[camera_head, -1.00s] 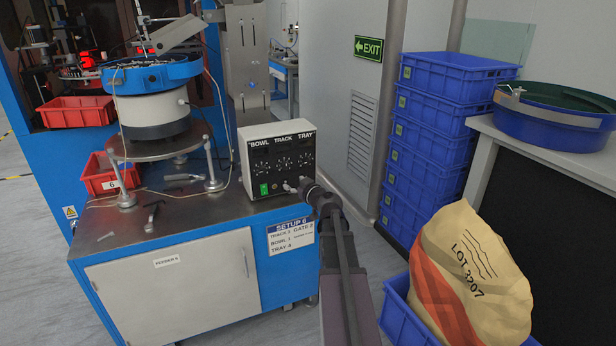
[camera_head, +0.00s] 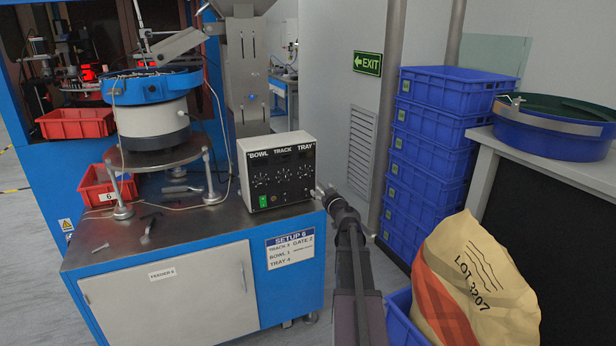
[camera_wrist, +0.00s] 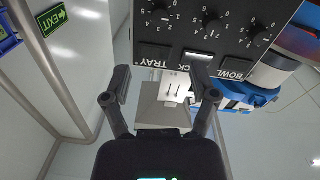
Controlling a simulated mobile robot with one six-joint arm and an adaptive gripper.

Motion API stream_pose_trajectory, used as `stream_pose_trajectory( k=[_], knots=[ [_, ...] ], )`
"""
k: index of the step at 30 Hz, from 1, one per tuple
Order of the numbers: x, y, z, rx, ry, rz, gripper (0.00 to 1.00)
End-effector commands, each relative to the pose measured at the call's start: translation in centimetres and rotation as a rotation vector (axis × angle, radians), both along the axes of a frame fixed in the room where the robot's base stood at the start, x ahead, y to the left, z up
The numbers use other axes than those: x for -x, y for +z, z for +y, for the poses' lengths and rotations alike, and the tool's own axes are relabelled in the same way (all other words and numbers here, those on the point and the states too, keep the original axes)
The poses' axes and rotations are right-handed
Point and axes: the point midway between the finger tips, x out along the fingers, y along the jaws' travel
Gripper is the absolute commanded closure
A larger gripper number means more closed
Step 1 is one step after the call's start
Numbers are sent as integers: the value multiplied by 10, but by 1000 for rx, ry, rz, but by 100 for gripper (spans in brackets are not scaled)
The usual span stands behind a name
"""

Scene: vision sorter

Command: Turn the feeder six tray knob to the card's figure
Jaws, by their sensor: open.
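The feeder's control box (camera_head: 277,203) stands on the bench's right end, with three black dials labelled BOWL, TRACK and TRAY. The tray knob (camera_head: 303,174) is the rightmost; in the wrist view the tray knob (camera_wrist: 163,14) shows at the top, with numbers around it. Its exact setting is too small to read surely. My gripper (camera_head: 322,190) is at the box's lower right; in the wrist view my gripper (camera_wrist: 160,82) is open and empty, apart from the knobs.
A green switch (camera_head: 263,201) sits on the box's lower left. The bowl feeder (camera_head: 153,115), a red bin (camera_head: 105,190) and loose tools are on the bench. Stacked blue crates (camera_head: 427,150) and a sack (camera_head: 475,285) stand right. A cable crosses the bench top.

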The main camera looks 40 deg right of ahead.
Motion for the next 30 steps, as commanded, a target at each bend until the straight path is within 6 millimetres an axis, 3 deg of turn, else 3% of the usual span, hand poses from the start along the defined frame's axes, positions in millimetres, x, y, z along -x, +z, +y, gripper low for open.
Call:
stream_pose_trajectory(
  k=[21,30],
  knots=[
    [-98,0,-28,0,2,0,24],
    [-123,0,-34,0,2,0,24]
  ],
)
